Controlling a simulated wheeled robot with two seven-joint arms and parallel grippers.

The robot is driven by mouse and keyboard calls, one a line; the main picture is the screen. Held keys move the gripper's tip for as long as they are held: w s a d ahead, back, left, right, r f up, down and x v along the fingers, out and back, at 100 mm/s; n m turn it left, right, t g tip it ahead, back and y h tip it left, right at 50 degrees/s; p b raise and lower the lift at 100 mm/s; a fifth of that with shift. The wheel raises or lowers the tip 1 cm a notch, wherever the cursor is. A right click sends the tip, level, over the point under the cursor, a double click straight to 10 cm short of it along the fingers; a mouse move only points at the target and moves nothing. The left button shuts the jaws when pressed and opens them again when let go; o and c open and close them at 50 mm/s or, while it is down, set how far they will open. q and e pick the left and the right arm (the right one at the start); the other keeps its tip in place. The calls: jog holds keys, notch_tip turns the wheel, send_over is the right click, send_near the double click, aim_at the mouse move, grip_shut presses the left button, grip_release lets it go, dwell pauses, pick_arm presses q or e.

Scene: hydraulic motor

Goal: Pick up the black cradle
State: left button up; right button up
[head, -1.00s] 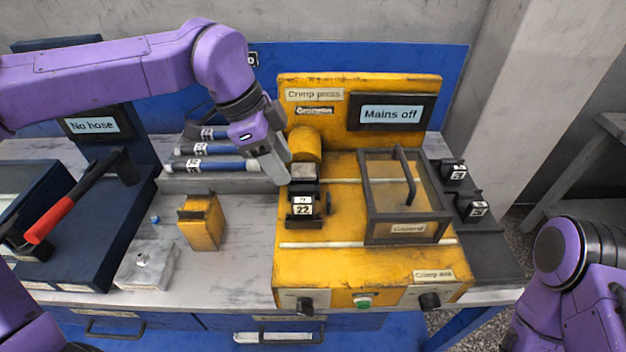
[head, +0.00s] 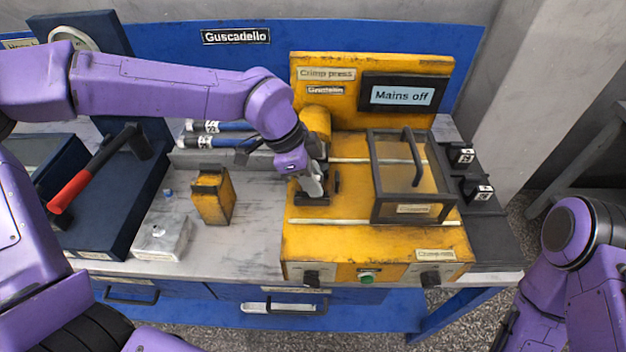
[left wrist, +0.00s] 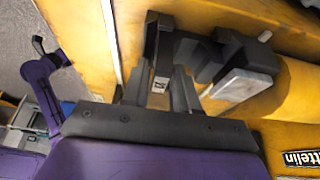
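The black cradle (head: 313,201) sits on the yellow bed of the crimp press, left of the framed guard. My left gripper (head: 311,184) has come down over it and hides most of it, including its number label. In the left wrist view the two fingers (left wrist: 164,85) stand apart, with part of the black cradle (left wrist: 162,42) and a small white label between them. I cannot tell whether the fingers press on the cradle. My right arm shows at the lower right, but its gripper is out of view.
The framed guard with its black handle (head: 414,160) stands close to the right of my left gripper. The yellow round housing (head: 317,121) is just behind it. Black blocks (head: 479,190) sit at the right.

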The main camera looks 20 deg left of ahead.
pick_arm(q)
grip_shut()
jog(key=shift+r, duration=0.1)
jog(key=shift+w+r, duration=0.1)
jog(key=shift+r, duration=0.45)
jog(key=s+d+r+b, duration=0.1)
jog(key=s+d+r, duration=0.3)
jog(key=s+r, duration=0.9)
jog(key=shift+s+r+b, duration=0.3)
jog(key=shift+r, duration=1.35)
